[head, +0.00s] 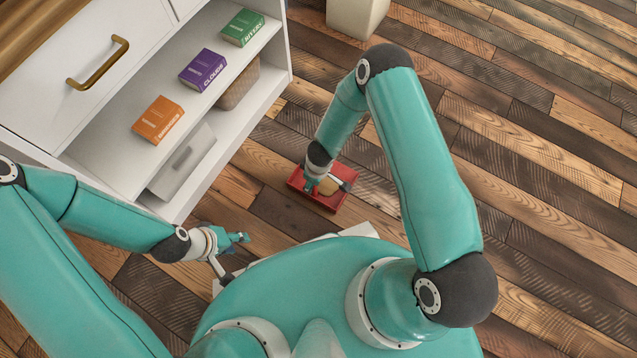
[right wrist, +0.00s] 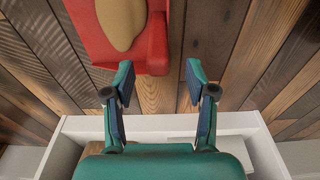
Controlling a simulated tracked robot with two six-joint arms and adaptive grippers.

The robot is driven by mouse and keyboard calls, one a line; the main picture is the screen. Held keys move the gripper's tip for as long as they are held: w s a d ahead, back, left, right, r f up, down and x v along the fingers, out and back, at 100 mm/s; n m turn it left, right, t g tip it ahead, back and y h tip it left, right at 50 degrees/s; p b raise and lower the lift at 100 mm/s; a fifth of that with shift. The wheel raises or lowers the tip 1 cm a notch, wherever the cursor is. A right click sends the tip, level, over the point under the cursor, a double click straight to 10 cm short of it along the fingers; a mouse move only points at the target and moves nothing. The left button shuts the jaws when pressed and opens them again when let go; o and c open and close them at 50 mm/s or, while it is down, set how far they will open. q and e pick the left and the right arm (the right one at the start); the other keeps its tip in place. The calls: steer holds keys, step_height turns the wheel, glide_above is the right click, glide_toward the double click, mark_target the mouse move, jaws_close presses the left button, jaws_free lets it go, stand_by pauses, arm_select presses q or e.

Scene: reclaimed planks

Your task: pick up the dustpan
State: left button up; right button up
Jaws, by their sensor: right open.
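A red shallow pan (head: 330,201), which I take for the dustpan, lies on the plank floor in front of the shelf unit. A tan rounded thing (head: 328,187) and a white and blue piece lie in or over it. In the right wrist view, part of the red pan (right wrist: 157,45) and the tan thing (right wrist: 122,22) show at the top. My right gripper (right wrist: 160,76) is open and empty, its fingertips just short of the pan's edge in that view. In the head view, my right gripper (head: 309,184) is at the pan's left side. My left gripper (head: 241,238) is apart from the pan, its fingers unclear.
A white shelf unit (head: 230,165) with a brass-handled drawer stands at the left. It holds orange (head: 158,120), purple (head: 203,70) and green (head: 243,27) books. A woven basket (head: 238,87) sits lower. A pale block (head: 357,15) stands at the top. Floor to the right is clear.

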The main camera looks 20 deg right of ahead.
steer(key=f+b, duration=0.1)
steer(key=f, duration=0.2)
steer(key=shift+w, duration=0.2)
steer(key=shift+r, duration=0.1)
jaws_close()
